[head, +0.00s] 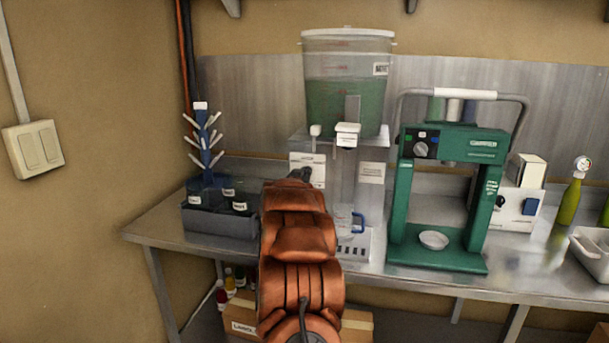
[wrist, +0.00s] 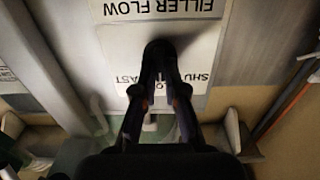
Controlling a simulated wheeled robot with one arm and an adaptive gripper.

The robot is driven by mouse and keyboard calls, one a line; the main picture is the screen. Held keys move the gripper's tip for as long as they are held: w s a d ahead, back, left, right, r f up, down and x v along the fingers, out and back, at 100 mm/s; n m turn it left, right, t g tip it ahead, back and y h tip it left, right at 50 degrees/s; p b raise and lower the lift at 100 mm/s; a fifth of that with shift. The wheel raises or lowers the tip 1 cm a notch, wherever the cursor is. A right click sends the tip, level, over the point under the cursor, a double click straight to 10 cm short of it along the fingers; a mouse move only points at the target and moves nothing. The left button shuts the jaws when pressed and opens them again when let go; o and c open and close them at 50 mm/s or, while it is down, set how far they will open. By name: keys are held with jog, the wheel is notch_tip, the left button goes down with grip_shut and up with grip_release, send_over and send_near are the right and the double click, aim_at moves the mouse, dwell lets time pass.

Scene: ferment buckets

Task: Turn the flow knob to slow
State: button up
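The flow plate (wrist: 118,50) fills the upper wrist view, upside down, with "FILLER FLOW" at the top, "FAST" left, "SHUT" right and a partly covered word between. My gripper (wrist: 160,52) is in front of it, its two dark fingers drawn together at the spot between the title and the setting words. They appear closed on the dark flow knob there, which they almost fully cover; its pointer cannot be read. In the head view the white plate (head: 307,160) shows on the filler stand, and my arm hides the knob and most of my gripper.
A lidded bucket of green liquid (head: 345,90) stands on the filler above two white taps. A blue-handled jug (head: 345,222) is below. A green machine (head: 403,200) stands right, and a grey crate with dark bottles (head: 215,222) left, close to my arm.

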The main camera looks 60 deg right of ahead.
jog(key=o, duration=0.9)
jog(key=shift+d, duration=0.1)
jog(key=v, duration=1.2)
dwell(0.5)
